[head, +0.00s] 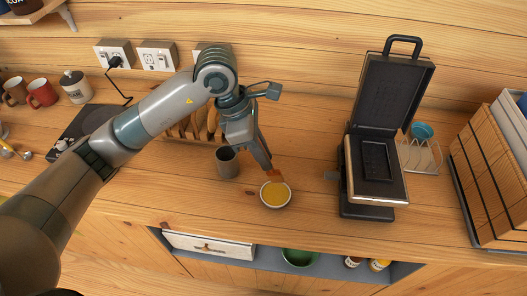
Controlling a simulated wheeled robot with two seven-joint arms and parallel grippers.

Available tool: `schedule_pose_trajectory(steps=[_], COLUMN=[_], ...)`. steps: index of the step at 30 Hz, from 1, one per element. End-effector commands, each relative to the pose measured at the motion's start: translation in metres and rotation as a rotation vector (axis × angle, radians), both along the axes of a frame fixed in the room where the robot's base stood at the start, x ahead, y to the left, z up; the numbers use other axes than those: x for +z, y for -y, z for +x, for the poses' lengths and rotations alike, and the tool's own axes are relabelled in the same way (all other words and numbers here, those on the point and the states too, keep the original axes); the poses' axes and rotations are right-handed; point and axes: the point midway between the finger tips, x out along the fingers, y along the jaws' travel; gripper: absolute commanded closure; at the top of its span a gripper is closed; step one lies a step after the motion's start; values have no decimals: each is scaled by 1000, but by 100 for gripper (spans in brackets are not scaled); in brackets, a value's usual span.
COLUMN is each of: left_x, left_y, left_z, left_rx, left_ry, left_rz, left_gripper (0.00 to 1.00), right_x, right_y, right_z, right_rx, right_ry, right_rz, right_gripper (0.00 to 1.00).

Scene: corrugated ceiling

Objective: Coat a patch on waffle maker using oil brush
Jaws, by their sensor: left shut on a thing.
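My left gripper (263,162) points down over the counter and is shut on the oil brush (274,176), whose orange-brown part shows just below the fingers. The brush is at the far rim of a small white bowl (275,204) of yellow oil. Whether its tip touches the oil is too small to tell. The waffle maker (376,173) stands open to the right of the bowl, with its dark lid upright and its lower plate facing up. My right gripper is out of view.
A grey cup (227,164) stands just left of the bowl. A wire rack (421,157) and a blue bowl (422,131) are right of the waffle maker. Wooden crates (490,185) fill the right end. The counter between bowl and waffle maker is clear.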

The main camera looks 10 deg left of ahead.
Motion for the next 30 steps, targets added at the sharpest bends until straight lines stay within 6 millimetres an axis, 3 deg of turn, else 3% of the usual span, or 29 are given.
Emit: schedule_pose_trajectory(steps=[15,30], left_x=[-42,-49], left_y=[0,0], left_z=[0,0], left_rx=[-1,-1], left_ry=[-1,0], left_rz=[0,0], left_gripper=[100,100], right_x=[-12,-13], right_y=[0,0], right_z=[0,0], right_rx=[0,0], right_ry=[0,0], right_rz=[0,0], right_gripper=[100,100])
